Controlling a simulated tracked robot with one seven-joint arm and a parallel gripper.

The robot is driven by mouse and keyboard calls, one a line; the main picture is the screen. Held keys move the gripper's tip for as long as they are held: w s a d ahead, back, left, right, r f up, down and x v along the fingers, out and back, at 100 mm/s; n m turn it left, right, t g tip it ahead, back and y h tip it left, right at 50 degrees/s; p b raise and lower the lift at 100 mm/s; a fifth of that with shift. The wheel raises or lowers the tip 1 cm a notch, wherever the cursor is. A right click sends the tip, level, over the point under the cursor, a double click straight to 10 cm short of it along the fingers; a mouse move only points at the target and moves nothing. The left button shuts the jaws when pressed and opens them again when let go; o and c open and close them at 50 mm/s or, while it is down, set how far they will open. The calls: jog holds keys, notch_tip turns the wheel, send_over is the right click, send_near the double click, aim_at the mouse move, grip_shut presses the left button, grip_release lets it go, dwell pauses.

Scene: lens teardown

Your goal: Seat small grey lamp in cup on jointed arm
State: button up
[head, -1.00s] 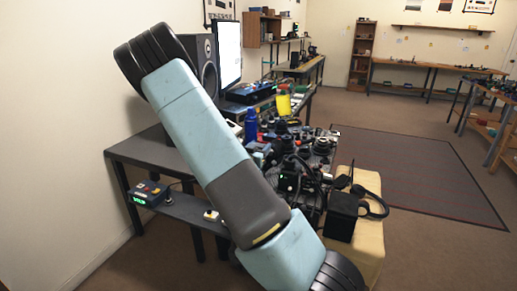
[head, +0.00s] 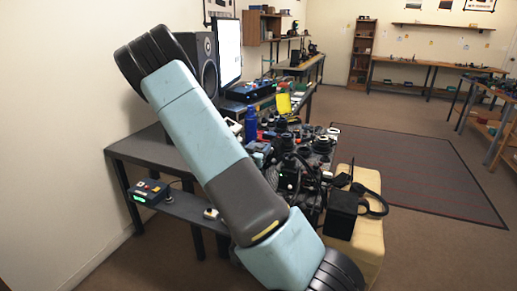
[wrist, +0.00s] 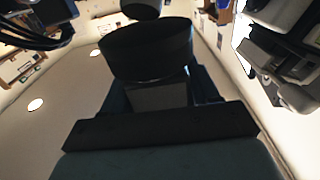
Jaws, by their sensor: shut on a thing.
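In the wrist view my gripper (wrist: 160,92) reaches up from the bottom of the picture. It is shut on a dark grey, round-rimmed piece (wrist: 146,52), which I take to be the small grey lamp. Its lower part sits between the fingers, and the fingertips are partly hidden behind it. A second dark round thing (wrist: 141,8) shows just beyond it at the top edge. I cannot tell whether this is the cup on the jointed arm, or whether the two touch. In the head view my gripper is out of the picture, and I cannot make out the cup.
The dark bench (head: 135,150) is crowded with black lens parts (head: 285,140), a blue bottle (head: 251,125) and a yellow item (head: 283,103). A black box (head: 341,214) with a strap sits on a tan block (head: 368,240) at its right. Open floor lies further right.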

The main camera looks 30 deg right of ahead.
jog(key=o, duration=1.3)
jog(key=v, duration=1.3)
jog(key=shift+s+a+f, duration=0.1)
jog(key=shift+s+a, duration=0.05)
jog(key=shift+a, duration=0.2)
